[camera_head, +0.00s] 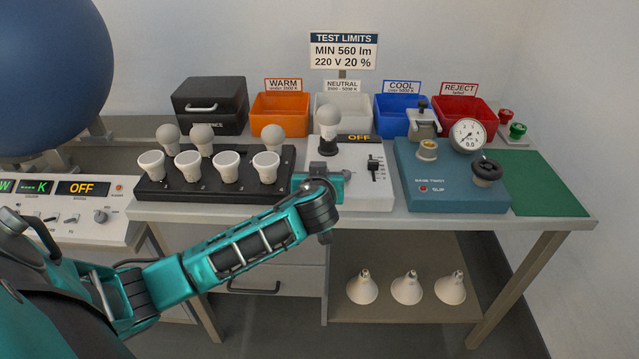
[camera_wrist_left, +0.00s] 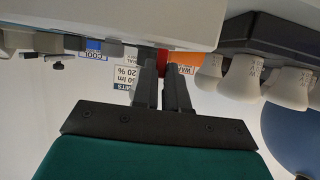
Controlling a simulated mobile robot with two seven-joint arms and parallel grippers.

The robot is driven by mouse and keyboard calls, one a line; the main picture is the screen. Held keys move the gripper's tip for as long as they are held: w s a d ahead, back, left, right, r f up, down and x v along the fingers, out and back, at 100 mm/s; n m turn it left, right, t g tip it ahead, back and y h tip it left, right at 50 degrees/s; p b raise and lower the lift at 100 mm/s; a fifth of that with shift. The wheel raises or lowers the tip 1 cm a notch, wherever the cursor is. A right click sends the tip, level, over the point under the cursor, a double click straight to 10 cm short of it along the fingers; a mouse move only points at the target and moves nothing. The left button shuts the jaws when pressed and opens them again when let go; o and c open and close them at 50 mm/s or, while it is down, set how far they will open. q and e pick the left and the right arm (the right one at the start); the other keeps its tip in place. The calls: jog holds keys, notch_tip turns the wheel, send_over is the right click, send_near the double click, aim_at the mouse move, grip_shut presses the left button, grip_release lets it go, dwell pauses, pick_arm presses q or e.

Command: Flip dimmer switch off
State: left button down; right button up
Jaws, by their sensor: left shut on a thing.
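The white dimmer box (camera_head: 368,189) stands on the bench with a bulb (camera_head: 328,122) upright in its socket. My right gripper is not in view.
A black tray (camera_head: 212,203) of bulbs is close left of my gripper. A teal gauge station (camera_head: 450,197) stands right of the box. Several coloured bins line the back, including the orange one (camera_head: 280,125). The green mat (camera_head: 545,185) is bare.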

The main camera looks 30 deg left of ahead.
pick_arm(q)
jog(key=t+b, duration=0.1)
jog(key=b, duration=0.1)
jog(key=f+y+b, duration=0.1)
jog(key=b, duration=0.1)
jog(key=shift+s+d+f+t+b, duration=0.2)
jog(key=shift+s+t+b, duration=0.1)
jog(key=shift+t+b, duration=0.1)
jog(key=shift+s+r+t+y+b, duration=0.1)
jog(key=shift+t+y+b, duration=0.25)
jog(key=shift+b, duration=0.5)
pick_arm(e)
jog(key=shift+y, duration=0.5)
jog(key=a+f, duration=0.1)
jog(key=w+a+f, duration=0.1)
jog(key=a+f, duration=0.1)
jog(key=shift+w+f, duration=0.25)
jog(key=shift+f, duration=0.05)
pick_arm(q)
jog(key=shift+r, duration=0.15)
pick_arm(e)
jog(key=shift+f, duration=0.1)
pick_arm(q)
jog(key=c, duration=1.2)
grip_release()
jog(key=shift+o, duration=0.2)
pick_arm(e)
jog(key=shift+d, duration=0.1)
pick_arm(q)
jog(key=v, duration=1.3)
